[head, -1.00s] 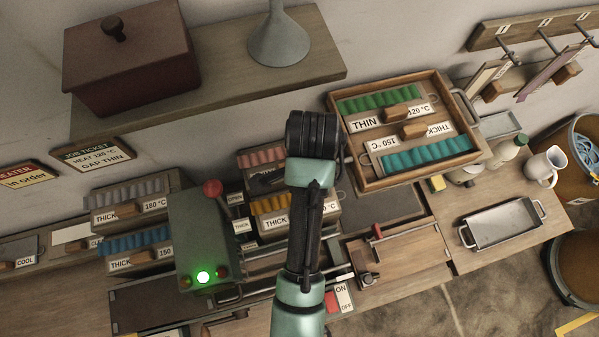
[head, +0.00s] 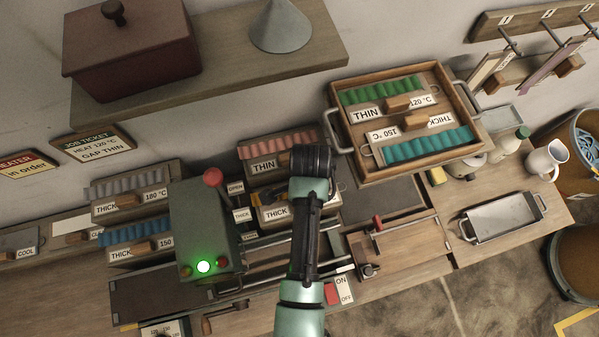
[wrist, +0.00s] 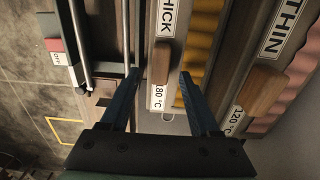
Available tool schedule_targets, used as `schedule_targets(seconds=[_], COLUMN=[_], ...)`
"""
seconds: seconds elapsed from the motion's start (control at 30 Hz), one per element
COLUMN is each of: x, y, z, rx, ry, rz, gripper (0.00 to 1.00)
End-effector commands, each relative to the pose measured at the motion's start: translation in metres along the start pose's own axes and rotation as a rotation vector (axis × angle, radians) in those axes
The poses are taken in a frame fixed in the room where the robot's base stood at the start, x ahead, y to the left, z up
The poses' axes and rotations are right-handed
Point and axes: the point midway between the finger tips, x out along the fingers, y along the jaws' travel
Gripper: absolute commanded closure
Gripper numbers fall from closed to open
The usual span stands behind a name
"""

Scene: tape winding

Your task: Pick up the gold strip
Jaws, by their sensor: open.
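The gold strip (wrist: 200,45) is a ridged yellow strip in a holder marked THICK and 180 °C, with a wooden handle (wrist: 161,63) on its labelled front. In the head view my arm covers most of it. My gripper (wrist: 160,76) is open in the wrist view, its two blue fingers pointing toward the holder. The handle shows between the fingertips, with no finger seen touching it. I cannot tell how much depth separates them.
A pink strip in a THIN holder (head: 264,166) stands right behind the gold one. Left is a green-lit machine box (head: 198,225) with a red-knobbed lever. A wooden tray (head: 472,95) holds green and teal strips at right. A shelf (head: 215,75) hangs above.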

Motion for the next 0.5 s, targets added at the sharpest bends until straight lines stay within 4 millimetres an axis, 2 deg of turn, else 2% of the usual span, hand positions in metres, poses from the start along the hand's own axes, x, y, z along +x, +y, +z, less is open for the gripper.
schedule_targets(seconds=[0.13,0.33,0.37,0.5], x=[0.0082,0.0088,0.0088,0.0086], y=[0.0005,0.0003,0.0002,0.0002], z=[0.0,-0.0001,-0.0001,-0.0001], rx=[0.0,0.0,0.0,0.0], ry=[0.0,0.001,0.001,0.001], rz=[0.001,0.0,-0.001,0.0], gripper=[0.38,0.38,0.41,0.66])
